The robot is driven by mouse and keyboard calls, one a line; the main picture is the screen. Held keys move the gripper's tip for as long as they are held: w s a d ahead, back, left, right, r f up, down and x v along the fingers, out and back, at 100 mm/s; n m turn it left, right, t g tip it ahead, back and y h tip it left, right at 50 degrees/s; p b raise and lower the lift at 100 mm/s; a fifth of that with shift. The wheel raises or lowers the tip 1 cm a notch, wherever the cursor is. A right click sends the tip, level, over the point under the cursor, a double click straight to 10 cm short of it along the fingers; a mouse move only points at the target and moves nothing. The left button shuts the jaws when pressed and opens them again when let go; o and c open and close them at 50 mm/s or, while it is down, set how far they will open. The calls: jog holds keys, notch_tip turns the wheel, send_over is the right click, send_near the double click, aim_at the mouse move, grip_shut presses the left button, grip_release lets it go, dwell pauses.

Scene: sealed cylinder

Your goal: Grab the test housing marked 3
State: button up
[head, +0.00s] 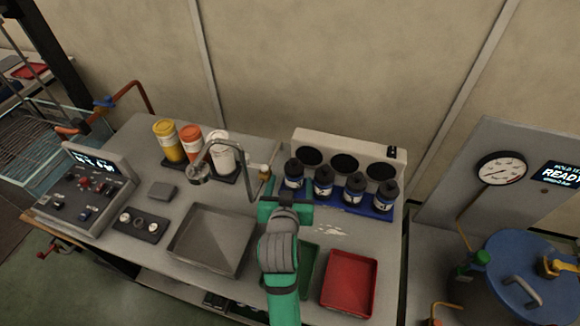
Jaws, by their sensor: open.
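Several dark cylindrical housings with black caps and white-and-blue labels stand upright in a blue rack (346,211) at the back right of the bench. They are the left one (293,174), the second (323,182), the third (354,189) and the right one (385,197). The label marks are too small to read, so I cannot tell which is marked 3. My green gripper (286,190) is open, in front of the rack's left end near the left housing. It hides part of the rack there. I see nothing between its fingers.
A white panel (327,145) with dark round holes stands behind the housings. A curved metal tap (243,160) is left of my gripper. A grey tray (212,238), a green tray (308,262) and a red tray (349,282) lie in front. Yellow, orange and white containers stand back left.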

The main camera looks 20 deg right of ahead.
aim_at(294, 172)
jog(key=x, duration=0.4)
jog(key=shift+d+f, duration=0.1)
jog(key=shift+d, duration=0.15)
jog(key=shift+x, duration=2.65)
jog(key=c, duration=1.6)
